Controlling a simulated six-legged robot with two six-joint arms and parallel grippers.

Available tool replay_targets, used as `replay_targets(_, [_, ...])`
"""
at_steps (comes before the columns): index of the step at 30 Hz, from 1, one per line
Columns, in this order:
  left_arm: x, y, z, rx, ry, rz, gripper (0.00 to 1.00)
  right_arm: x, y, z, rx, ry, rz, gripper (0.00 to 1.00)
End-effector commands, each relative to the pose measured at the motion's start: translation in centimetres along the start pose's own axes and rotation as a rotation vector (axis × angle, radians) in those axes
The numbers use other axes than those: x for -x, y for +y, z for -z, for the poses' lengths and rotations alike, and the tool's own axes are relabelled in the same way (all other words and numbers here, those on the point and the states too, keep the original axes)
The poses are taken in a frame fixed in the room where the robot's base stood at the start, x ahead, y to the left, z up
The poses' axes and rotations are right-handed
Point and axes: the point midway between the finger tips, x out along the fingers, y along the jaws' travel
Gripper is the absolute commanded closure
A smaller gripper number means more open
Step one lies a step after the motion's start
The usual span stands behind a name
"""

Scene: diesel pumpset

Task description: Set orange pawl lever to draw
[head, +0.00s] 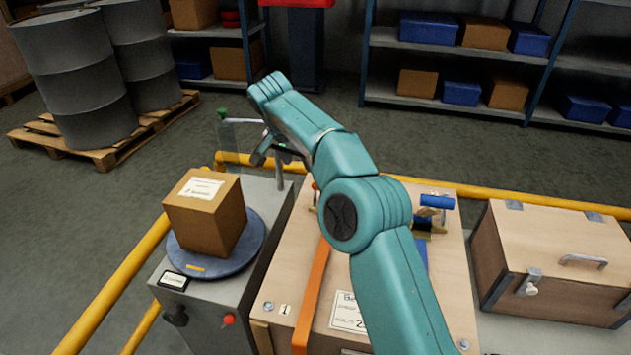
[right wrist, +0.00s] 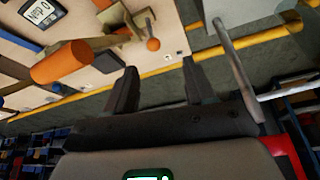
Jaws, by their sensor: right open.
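A small orange ball knob (head: 315,186) shows beside my right arm in the head view, at the far left part of the wooden crate top. In the right wrist view the orange pawl lever (right wrist: 153,44) shows as that ball on a short thin stem, beside a wooden-coloured bracket and a larger orange cylinder (right wrist: 60,62). My right gripper (head: 278,156) is open and empty, left of the knob in the head view. In the right wrist view its fingers (right wrist: 160,70) point towards the knob's side and are apart from it. The lever's base is partly hidden. My left gripper is not in view.
An orange strap (head: 313,290) crosses the crate top (head: 290,270). A blue cylinder (head: 436,201) sits at its right. A cardboard box (head: 205,215) stands on a round blue plate (head: 250,250) at left. A grey post (right wrist: 232,60) stands close to the gripper. Yellow rails (head: 480,191) run behind.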

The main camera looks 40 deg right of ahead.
Motion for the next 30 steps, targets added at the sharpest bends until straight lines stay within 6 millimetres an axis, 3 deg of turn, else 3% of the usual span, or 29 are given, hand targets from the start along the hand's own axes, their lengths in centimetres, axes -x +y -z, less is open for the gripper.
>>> replay_targets(2, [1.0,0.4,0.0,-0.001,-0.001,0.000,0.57,0.2,0.5,0.7,-0.009,-0.005,-0.015,0.46])
replay_targets(8, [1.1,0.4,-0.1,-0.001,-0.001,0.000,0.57,-0.9,1.2,1.2,-0.021,-0.009,-0.029,0.46])
replay_targets(24, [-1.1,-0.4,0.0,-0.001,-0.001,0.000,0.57,-12.6,1.5,1.0,-0.017,-0.009,-0.027,0.46])
replay_targets(30, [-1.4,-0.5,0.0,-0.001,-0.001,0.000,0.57,-15.5,1.6,1.0,-0.017,-0.008,-0.025,0.46])
